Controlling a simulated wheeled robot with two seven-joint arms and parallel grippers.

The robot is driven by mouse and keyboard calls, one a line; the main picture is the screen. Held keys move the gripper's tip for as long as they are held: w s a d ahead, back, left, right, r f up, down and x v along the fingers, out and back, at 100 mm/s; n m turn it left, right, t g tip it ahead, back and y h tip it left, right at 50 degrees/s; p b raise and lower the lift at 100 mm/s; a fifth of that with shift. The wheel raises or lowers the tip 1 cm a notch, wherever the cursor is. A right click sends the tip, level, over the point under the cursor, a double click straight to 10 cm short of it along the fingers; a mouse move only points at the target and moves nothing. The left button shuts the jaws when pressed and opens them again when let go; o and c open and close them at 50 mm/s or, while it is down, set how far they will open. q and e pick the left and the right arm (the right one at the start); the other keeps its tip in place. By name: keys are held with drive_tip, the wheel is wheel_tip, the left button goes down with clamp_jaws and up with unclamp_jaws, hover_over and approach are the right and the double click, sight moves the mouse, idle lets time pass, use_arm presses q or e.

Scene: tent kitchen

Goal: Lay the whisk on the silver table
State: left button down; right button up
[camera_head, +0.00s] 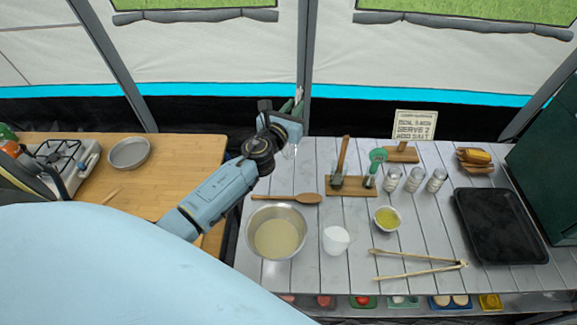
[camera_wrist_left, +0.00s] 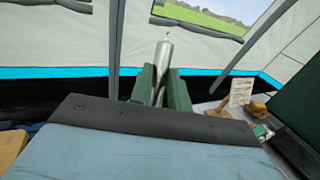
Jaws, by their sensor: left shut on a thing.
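My left gripper (camera_head: 297,107) is shut on the whisk, raised above the back left edge of the silver table (camera_head: 345,275). In the left wrist view the whisk's silver handle (camera_wrist_left: 164,60) stands up between the green fingers of my left gripper (camera_wrist_left: 162,88). In the head view the whisk is mostly hidden by the gripper; faint wires (camera_head: 290,151) seem to show just below it. The silver table has pale grey slats. My right gripper is not in view.
On the silver table are a metal bowl of batter (camera_head: 276,236), wooden spoon (camera_head: 290,198), white cup (camera_head: 336,240), small yellow bowl (camera_head: 387,218), tongs (camera_head: 420,268), several jars and a black tray (camera_head: 500,226). Bare slats show at the back left. A wooden table (camera_head: 165,180) stands left.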

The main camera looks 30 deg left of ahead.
use_arm(q)
wheel_tip(320, 180, down, 6)
drive_tip(key=b, duration=0.4)
drive_tip(key=shift+r, duration=0.15)
drive_tip(key=shift+f+b, duration=1.95)
drive_tip(key=shift+f, duration=0.1)
drive_tip(key=shift+f, duration=0.1)
drive_tip(key=shift+f, duration=0.15)
drive_tip(key=c, duration=1.3)
unclamp_jaws()
